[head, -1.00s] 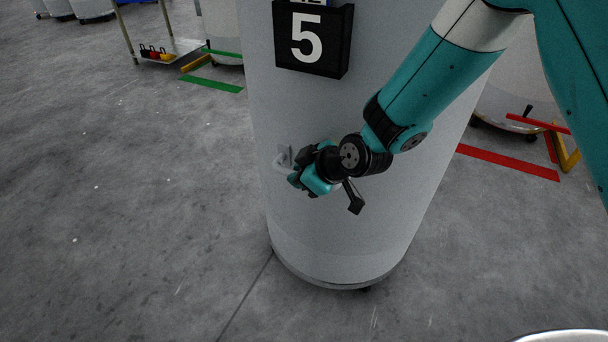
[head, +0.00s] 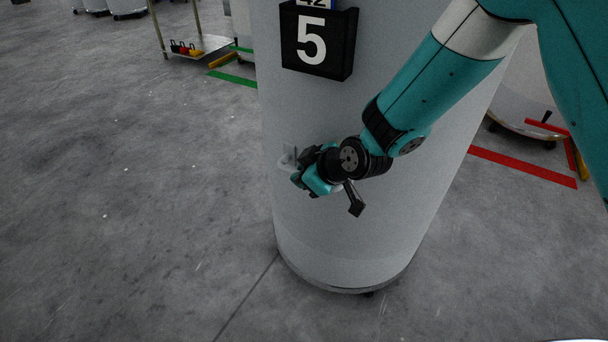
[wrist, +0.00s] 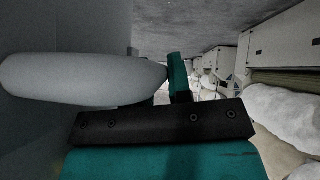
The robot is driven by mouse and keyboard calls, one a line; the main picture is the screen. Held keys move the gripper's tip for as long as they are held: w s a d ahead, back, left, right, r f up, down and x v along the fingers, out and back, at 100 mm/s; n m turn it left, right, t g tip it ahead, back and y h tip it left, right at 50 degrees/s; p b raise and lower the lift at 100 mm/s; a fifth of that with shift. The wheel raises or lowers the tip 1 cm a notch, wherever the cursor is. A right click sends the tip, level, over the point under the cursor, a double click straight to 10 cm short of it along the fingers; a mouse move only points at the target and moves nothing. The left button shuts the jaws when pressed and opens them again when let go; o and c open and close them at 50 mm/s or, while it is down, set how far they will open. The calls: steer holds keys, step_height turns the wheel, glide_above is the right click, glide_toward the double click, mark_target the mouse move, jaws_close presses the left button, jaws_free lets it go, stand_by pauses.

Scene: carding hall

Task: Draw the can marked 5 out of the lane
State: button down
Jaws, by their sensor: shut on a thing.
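The can marked 5 (head: 340,215) is a tall pale-grey cylinder standing upright on a dark-rimmed base with casters. A black plate with a white 5 (head: 315,42) is on its upper front. My gripper (head: 299,174) is at the left of its front, shut on a pale handle (head: 287,160) there. In the wrist view the handle is a rounded pale bar (wrist: 80,80) close to a teal finger (wrist: 178,78) of my gripper. The can's wall (wrist: 60,25) fills the left of that view. My gripper's body hides part of the handle.
Red floor tape (head: 525,167) and another can (head: 520,95) are at right. Green tape (head: 233,79) and a low trolley (head: 190,47) are at the back left. Open grey floor (head: 110,220) lies left. White machine cabinets (wrist: 280,45) show in the wrist view.

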steer(key=shift+d, duration=0.15)
steer(key=c, duration=1)
jaws_free()
steer(key=shift+o, duration=0.2)
steer(key=p+v, duration=0.2)
steer(key=v, duration=1.5)
steer(key=shift+r, duration=0.15)
steer(key=shift+s+d, duration=0.1)
